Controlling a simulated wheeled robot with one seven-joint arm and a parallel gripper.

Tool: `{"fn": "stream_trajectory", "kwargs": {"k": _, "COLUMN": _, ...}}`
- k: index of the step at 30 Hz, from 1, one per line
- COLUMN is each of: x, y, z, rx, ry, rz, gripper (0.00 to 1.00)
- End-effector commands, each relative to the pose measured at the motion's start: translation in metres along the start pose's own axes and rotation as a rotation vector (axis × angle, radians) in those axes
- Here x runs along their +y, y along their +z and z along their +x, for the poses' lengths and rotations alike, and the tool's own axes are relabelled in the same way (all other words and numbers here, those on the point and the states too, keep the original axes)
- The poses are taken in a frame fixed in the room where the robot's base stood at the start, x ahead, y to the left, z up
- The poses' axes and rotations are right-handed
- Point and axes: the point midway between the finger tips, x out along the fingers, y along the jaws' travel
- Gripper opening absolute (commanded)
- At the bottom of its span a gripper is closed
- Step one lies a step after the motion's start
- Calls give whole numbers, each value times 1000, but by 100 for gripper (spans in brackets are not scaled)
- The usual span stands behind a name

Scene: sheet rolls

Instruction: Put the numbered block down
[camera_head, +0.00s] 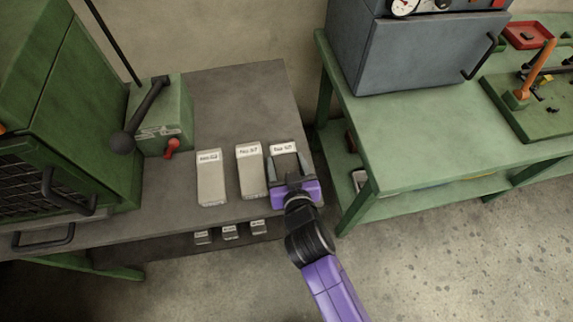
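Three pale numbered blocks stand in a row on the grey-brown table (230,95): a left block (211,183), a middle block (250,175) and a right block (284,150). Each has a white label on top; the digits are too small to read surely. My gripper (287,160) is at the right block, with one finger along each side of it. The purple gripper body hides the near part of this block. I cannot tell whether the fingers press on it or whether it rests on the table.
Several small labelled pieces (230,232) sit below the table's front edge. A green box with a black lever (168,120) and a green machine (60,90) stand left. A green workbench (410,130) with a grey-blue cabinet (400,60) is right, across a gap. Bare tabletop lies behind the blocks.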

Motion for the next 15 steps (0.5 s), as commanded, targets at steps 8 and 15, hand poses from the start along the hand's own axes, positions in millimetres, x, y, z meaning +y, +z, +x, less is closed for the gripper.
{"fn": "stream_trajectory", "kwargs": {"k": 8, "x": 0, "y": -2, "z": 0, "rx": 3, "ry": -1, "rz": 0, "gripper": 0}}
{"fn": "stream_trajectory", "kwargs": {"k": 15, "x": 0, "y": -4, "z": -1, "rx": 4, "ry": -1, "rz": 0, "gripper": 0}}
